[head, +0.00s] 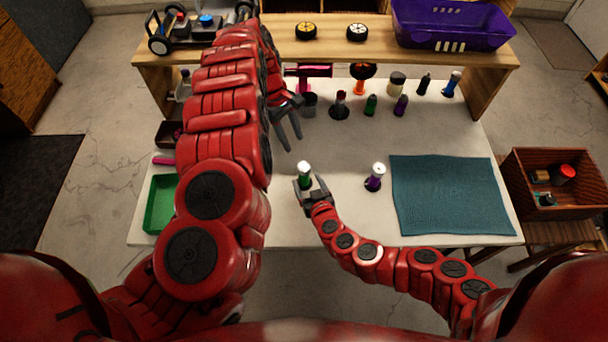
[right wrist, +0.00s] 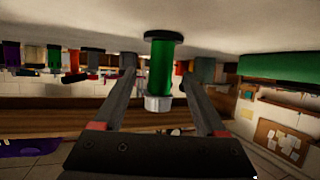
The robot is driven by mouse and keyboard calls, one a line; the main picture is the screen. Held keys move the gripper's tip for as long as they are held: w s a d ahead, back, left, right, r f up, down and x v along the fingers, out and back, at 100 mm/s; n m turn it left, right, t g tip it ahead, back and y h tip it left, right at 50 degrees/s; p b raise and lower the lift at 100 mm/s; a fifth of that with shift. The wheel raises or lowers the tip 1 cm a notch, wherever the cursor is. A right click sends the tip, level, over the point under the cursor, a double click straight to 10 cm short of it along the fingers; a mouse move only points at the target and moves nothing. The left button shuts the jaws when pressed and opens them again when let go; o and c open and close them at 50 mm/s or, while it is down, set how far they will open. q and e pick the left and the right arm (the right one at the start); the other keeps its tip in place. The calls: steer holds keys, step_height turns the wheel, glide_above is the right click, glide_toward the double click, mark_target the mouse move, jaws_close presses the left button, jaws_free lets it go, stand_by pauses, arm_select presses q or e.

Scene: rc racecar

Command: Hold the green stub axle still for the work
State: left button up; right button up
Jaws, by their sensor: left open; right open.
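The green stub axle (head: 305,181) stands upright on the table, with a silver top end. In the right wrist view the green stub axle (right wrist: 161,66) appears upside down between two parted fingers. My right gripper (head: 309,185) is open with its fingers on either side of the axle; gaps show between axle and fingers in the wrist view (right wrist: 164,95). My left gripper (head: 294,143) is open and empty, above the table and farther back than the axle.
A purple-bodied axle (head: 374,183) stands to the right, beside a teal mat (head: 450,195). Several bottles and parts stand along the back below a wooden shelf (head: 330,49). A green tray (head: 161,203) is at the left. The table's front middle is partly clear.

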mark_target(306, 179)
steer(key=shift+x, duration=2.05)
